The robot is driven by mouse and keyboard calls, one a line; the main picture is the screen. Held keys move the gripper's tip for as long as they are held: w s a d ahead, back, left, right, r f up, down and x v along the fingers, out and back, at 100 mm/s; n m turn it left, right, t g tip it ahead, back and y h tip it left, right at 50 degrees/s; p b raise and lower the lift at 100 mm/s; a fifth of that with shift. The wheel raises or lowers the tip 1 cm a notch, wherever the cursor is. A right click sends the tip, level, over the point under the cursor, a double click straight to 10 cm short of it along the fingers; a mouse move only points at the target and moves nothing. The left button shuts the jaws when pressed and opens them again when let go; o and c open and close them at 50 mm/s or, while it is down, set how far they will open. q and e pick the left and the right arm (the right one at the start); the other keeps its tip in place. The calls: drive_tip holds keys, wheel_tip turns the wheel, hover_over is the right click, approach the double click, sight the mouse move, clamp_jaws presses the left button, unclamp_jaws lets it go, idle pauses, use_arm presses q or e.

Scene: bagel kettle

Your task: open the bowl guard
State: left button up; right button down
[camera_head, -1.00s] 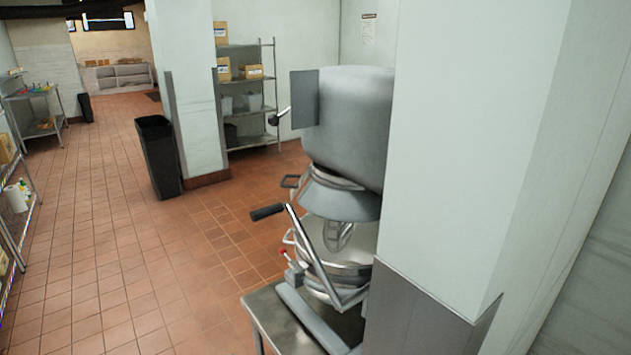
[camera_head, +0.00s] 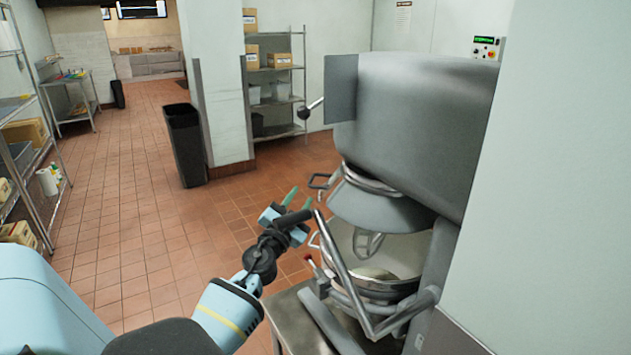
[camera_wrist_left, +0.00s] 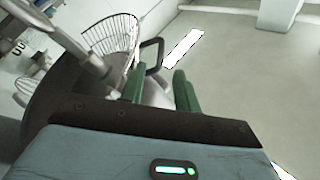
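The mixer (camera_head: 430,110) stands at the right in the head view. Its bowl guard (camera_head: 375,205) is a grey sloped shield below the mixer head and above the metal bowl (camera_head: 405,262). A dark loop handle (camera_head: 319,181) sticks out left of the guard; a similar loop (camera_wrist_left: 152,54) shows just beyond the fingers in the left wrist view. My left gripper (camera_head: 298,198) is left of the guard, with its green fingers apart and nothing between them. It is open (camera_wrist_left: 158,85) in the wrist view too. My right gripper is not in view.
A long lever (camera_head: 345,265) with a black grip rises in front of the bowl, close beside my left gripper. A pale wall (camera_head: 560,200) blocks the right side. A black bin (camera_head: 185,145) and a shelf (camera_head: 285,100) stand behind. The tiled floor at left is open.

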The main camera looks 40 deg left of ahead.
sight(311, 179)
use_arm(q)
drive_tip(key=x, duration=0.6)
drive_tip(key=shift+f+b, duration=0.1)
drive_tip(key=shift+b, duration=0.2)
drive_tip(key=shift+x, duration=0.8)
drive_tip(key=c, duration=0.6)
drive_tip(key=shift+s, duration=0.1)
clamp_jaws()
drive_tip(key=shift+a+r, duration=0.1)
drive_tip(key=shift+r, duration=0.1)
